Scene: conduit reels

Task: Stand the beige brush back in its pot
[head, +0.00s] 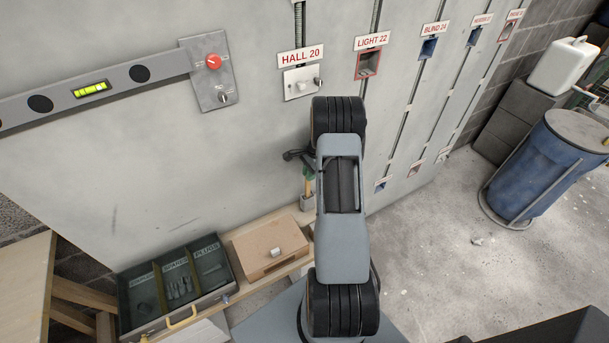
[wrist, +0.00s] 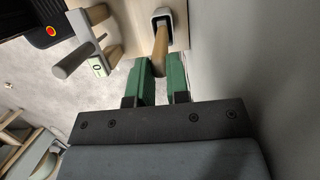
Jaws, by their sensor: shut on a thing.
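The beige brush (wrist: 160,46) is between the green fingers of my gripper (wrist: 161,70) in the wrist view, and the gripper is shut on it. Its beige shaft runs from the fingers to the mouth of the pot (wrist: 163,13), which has a pale rim and dark inside. The shaft's end overlaps the opening; I cannot tell how deep it is. In the head view a short beige piece of the brush (head: 309,188) shows just above the small grey pot (head: 306,203), partly hidden by my arm. The rest of the brush is hidden.
The pot stands on a narrow wooden ledge (head: 258,216) close against the grey wall panel (head: 130,150). A beige box (head: 269,243) and a compartment tray (head: 228,286) are to the left. A grey handle-like part (wrist: 80,50) lies left of the fingers in the wrist view.

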